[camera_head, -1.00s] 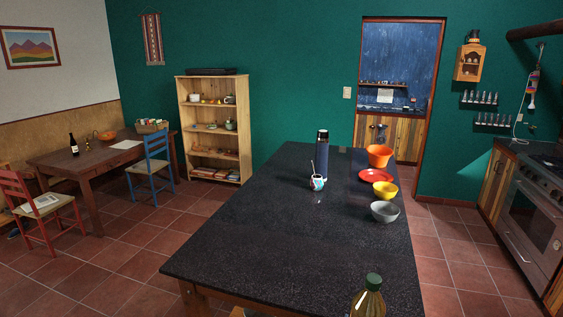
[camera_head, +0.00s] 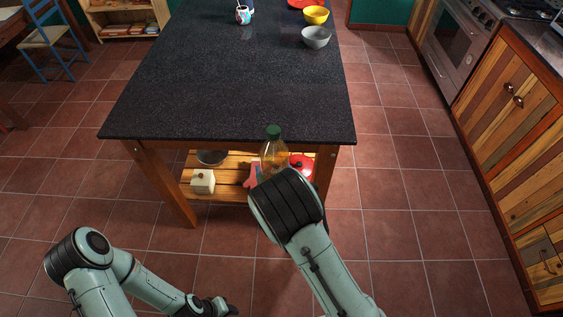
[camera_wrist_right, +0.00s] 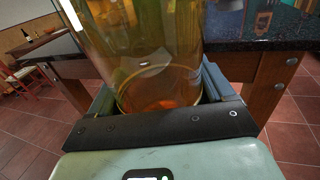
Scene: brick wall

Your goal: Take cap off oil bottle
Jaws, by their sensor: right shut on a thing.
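The oil bottle (camera_head: 273,156) is clear with amber oil and stands upright at the table's near edge. Its green cap (camera_head: 273,132) is on its top. In the right wrist view the lower part of the bottle (camera_wrist_right: 150,55) fills the middle; the cap is out of that view. My right gripper (camera_wrist_right: 158,92) is shut on the bottle, with a finger on either side of its lower part. In the head view my right wrist hides the bottle's base. My left gripper (camera_head: 222,306) is at the bottom, low and well away from the bottle; its fingers are too small to read.
The dark stone table (camera_head: 235,90) has a clear near half; a grey bowl (camera_head: 316,37), a yellow bowl (camera_head: 316,15) and a patterned cup (camera_head: 243,15) stand far back. Its lower wooden shelf (camera_head: 225,182) holds a pale block (camera_head: 203,181) and a red pot (camera_head: 301,166).

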